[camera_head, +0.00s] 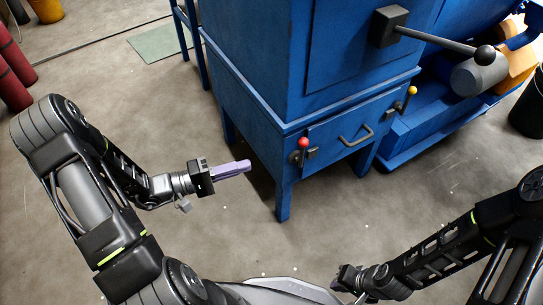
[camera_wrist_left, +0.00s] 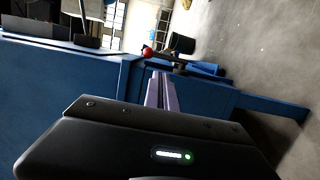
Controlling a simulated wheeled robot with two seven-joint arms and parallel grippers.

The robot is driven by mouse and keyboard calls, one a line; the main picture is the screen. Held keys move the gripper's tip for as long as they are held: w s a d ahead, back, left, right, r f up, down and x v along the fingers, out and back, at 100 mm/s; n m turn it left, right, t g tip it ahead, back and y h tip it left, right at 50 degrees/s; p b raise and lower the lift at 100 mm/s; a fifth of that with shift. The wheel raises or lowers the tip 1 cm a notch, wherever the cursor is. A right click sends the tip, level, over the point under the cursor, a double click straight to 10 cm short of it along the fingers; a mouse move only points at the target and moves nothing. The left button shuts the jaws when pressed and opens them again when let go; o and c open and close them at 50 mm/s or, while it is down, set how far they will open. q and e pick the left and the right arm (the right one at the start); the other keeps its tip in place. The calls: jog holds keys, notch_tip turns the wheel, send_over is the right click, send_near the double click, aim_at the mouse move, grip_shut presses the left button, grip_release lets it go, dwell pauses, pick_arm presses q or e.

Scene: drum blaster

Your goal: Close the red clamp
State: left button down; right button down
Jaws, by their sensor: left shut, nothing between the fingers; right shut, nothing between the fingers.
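The red clamp (camera_head: 303,143) is a small lever with a red ball knob at the left edge of the blue machine's lower drawer front. It also shows in the left wrist view (camera_wrist_left: 147,52), just beyond my fingertips and a little to their left. My left gripper (camera_head: 249,165) is shut and empty, left of the clamp and apart from it, with its purple fingers pointing right toward it. The same fingers (camera_wrist_left: 160,76) show in the left wrist view. My right gripper (camera_head: 336,284) is shut and empty, low at the bottom of the head view, well away from the clamp.
The blue machine (camera_head: 250,90) stands on legs. Its drawer has a handle (camera_head: 357,136) and a second clamp with a yellow knob (camera_head: 411,91) on the right. A black lever (camera_head: 440,40) sticks out above. The concrete floor (camera_head: 245,225) in front is clear.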

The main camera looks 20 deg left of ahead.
aim_at(302, 154)
pick_arm(q)
jog(key=b+x, duration=0.2)
jog(key=x, duration=1.1)
jog(key=shift+w+d, duration=0.2)
jog(key=shift+d, duration=0.15)
